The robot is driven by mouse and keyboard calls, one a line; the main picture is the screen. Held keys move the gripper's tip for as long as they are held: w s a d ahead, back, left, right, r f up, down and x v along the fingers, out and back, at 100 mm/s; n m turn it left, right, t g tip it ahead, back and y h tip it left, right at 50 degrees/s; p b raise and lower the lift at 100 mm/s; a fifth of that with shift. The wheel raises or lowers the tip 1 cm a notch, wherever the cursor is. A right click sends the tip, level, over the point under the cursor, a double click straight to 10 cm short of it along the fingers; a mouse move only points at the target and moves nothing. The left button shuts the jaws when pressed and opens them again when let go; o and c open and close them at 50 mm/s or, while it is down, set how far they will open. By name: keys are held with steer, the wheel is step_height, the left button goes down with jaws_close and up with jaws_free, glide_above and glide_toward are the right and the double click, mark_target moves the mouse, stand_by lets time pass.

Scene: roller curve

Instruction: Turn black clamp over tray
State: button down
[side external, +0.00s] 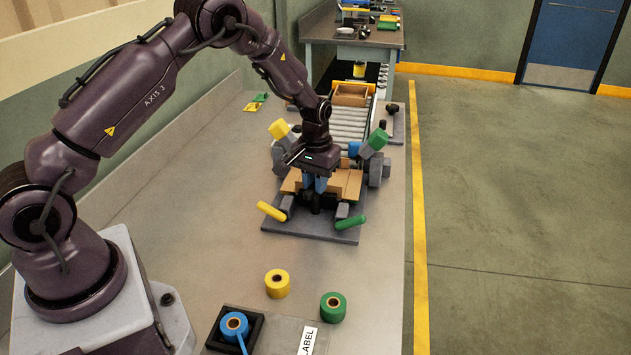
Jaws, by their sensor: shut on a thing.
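My gripper (314,188) points down at the near edge of the tan tray (347,184), in the middle of the grey fixture. It is shut on a small black part (315,204), which appears to be the black clamp. The gripper body hides the clamp's upper part and the middle of the tray. I cannot tell whether the clamp touches the tray's edge. A clamp with a yellow handle (271,211) stands at the near left of the fixture, and one with a green handle (351,222) at the near right. Both handles stick outward.
A roller conveyor (350,122) runs back to a wooden box (352,94). Yellow (277,283), green (333,307) and blue (234,326) rolls sit in front.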

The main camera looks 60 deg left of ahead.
mark_target(310, 186)
steer(key=shift+r+n, duration=0.1)
steer(key=shift+n, duration=1.6)
steer(key=c, duration=1)
jaws_free()
steer(key=shift+c, duration=0.2)
step_height(310, 186, up, 13)
steer(key=s+d+r+m+t, duration=0.2)
steer(key=s+d+r+m, duration=0.1)
steer(key=s, duration=0.5)
steer(key=s+d+r+m+t, duration=0.1)
steer(key=s+d+r+m, duration=0.2)
steer(key=s+r, duration=0.3)
steer(key=s+d+r+m+t, duration=0.2)
steer(key=s+d+r, duration=0.3)
steer(key=s, duration=0.7)
steer(key=shift+d+r+m+t, duration=0.25)
steer(key=shift+d+m+t, duration=0.05)
steer(key=shift+d+m, duration=0.1)
